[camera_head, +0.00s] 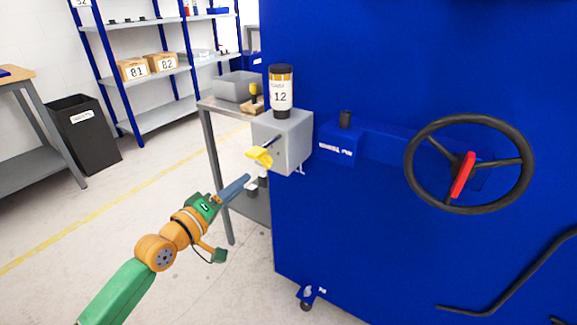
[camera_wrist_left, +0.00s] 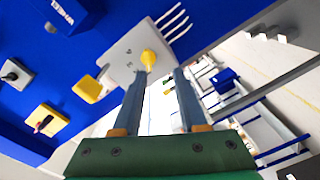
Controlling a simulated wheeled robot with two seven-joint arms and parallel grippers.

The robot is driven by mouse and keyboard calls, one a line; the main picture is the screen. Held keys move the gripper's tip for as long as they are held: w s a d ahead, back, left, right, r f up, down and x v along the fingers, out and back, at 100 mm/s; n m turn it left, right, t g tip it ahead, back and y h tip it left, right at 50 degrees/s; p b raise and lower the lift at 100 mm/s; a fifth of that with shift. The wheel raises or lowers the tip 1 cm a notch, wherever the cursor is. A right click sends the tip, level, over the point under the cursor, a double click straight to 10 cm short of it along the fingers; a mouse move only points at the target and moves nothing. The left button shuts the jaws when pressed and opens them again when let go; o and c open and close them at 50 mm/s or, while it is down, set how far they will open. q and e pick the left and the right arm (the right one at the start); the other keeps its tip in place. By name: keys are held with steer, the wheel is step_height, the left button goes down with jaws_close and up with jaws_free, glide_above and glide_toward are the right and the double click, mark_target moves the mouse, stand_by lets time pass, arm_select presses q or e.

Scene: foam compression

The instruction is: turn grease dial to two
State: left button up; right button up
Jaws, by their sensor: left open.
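The grease unit is a grey box (camera_head: 284,140) on the side of the blue machine, with a dark and amber canister (camera_head: 281,92) labelled 12 on top. A yellow lever-like part (camera_head: 260,156) sticks out of the box's left side. I cannot read any dial numbers. My left gripper (camera_head: 248,184) is open and empty, just below and left of the box. Its fingertips (camera_wrist_left: 160,74) point at the box, the yellow knob showing just beyond them.
The blue machine (camera_head: 380,240) fills the right, with a black handwheel (camera_head: 421,187) and a black rail low down. A grey bench (camera_head: 210,104) with a grey bin (camera_head: 238,86) stands behind the box. The floor at left is clear up to a black bin (camera_head: 85,135).

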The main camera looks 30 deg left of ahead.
mark_target(262, 164)
arm_select(q)
steer(key=shift+h, duration=0.3)
steer(key=shift+w+d+r, duration=0.2)
steer(key=shift+w+r, duration=0.05)
steer(key=shift+w, duration=0.9)
steer(key=shift+w+d+r, duration=0.25)
steer(key=shift+w+r, duration=0.05)
steer(key=shift+w, duration=0.8)
steer(key=shift+w+d+r, duration=0.2)
steer(key=shift+w+r, duration=0.05)
steer(key=shift+w, duration=0.9)
steer(key=shift+c, duration=0.3)
jaws_close()
